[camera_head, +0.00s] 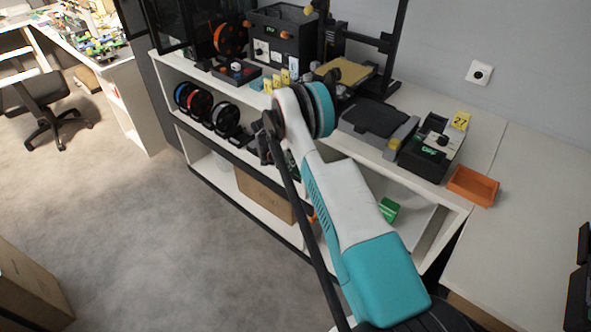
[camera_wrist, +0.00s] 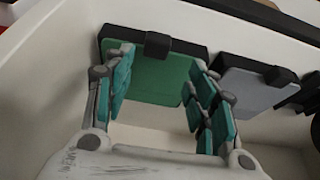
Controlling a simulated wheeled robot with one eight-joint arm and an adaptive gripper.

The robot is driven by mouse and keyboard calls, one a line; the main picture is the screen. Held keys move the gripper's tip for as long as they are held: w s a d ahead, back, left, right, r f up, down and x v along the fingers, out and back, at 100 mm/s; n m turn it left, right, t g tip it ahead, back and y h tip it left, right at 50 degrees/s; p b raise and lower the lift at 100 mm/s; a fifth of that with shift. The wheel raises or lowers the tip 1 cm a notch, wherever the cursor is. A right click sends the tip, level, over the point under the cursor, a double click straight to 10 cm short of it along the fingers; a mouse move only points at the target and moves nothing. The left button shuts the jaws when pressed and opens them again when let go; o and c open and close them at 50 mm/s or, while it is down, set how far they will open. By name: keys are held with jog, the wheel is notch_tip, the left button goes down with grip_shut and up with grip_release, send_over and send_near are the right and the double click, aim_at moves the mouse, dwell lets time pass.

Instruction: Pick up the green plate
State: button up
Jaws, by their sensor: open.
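The green plate (camera_wrist: 155,80) stands upright against a wall in the wrist view, with a dark block (camera_wrist: 158,45) at its top edge and a dark border behind it. My gripper (camera_wrist: 160,82) is open, its teal-padded fingers in front of the plate's left and right sides. Nothing is held between them; I cannot tell if they touch the plate. In the head view my gripper (camera_head: 264,140) is at the front of the shelving, and the arm hides most of what lies behind it.
A grey plate (camera_wrist: 258,88) with a similar dark block stands to the right. Several spools (camera_head: 200,104) sit on the middle shelf, a carton (camera_head: 264,194) below. A green box (camera_head: 388,209) and an orange tray (camera_head: 473,186) are at right.

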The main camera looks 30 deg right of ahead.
jog(key=b+x, duration=0.1)
jog(key=x, duration=0.1)
jog(key=b+x, duration=0.2)
jog(key=x, duration=0.1)
jog(key=shift+s+d+f, duration=0.1)
jog(key=shift+s+f, duration=0.3)
jog(key=shift+r, duration=0.1)
grip_shut()
